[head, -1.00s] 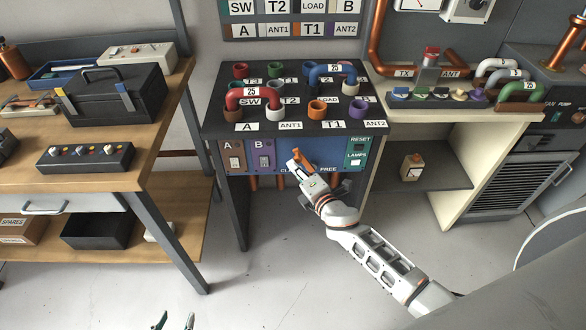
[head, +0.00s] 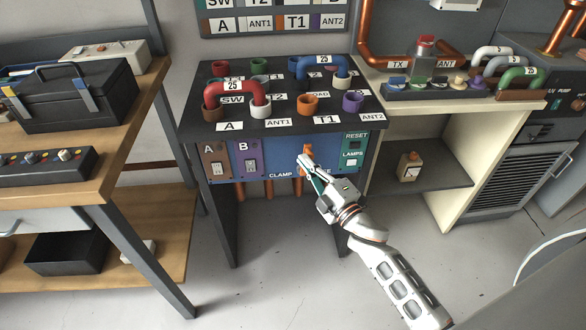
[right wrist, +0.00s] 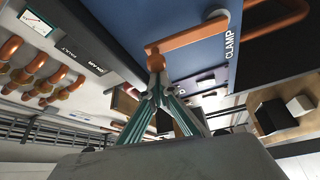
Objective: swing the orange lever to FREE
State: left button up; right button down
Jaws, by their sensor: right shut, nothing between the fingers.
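The orange lever (head: 308,150) is on the blue front panel below the black pipe-socket top, right of the CLAMP label. It stands nearly upright, leaning slightly toward CLAMP. In the right wrist view, the lever (right wrist: 190,36) runs from its pivot by the CLAMP label (right wrist: 231,42) to a knob at its free end. My right gripper (head: 308,163) is shut and empty. In the wrist view its fingertips (right wrist: 157,84) are at the knob; I cannot tell whether they touch. My left gripper is out of view.
Switches A (head: 215,163) and B (head: 250,161) are left of the lever; RESET and LAMPS buttons (head: 352,150) are right. Red (head: 239,91) and blue (head: 322,64) pipe links stand on top. A wooden workbench (head: 120,130) is at left. The floor in front is clear.

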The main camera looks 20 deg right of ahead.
pick_arm(q)
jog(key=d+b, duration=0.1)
jog(key=b, duration=0.2)
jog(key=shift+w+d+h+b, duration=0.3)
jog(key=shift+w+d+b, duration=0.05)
pick_arm(e)
jog(key=d+m, duration=0.1)
jog(key=m, duration=0.1)
jog(key=s+d+m+t+h, duration=0.1)
jog(key=d+m, duration=0.1)
jog(key=d+m+t, duration=0.1)
jog(key=m, duration=0.1)
jog(key=shift+s+d+f+h, duration=0.2)
jog(key=shift+f+h, duration=0.1)
jog(key=shift+f, duration=0.1)
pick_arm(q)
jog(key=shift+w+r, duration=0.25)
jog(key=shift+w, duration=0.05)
pick_arm(e)
jog(key=shift+d, duration=0.1)
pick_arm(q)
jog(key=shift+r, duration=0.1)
pick_arm(e)
jog(key=shift+w, duration=0.1)
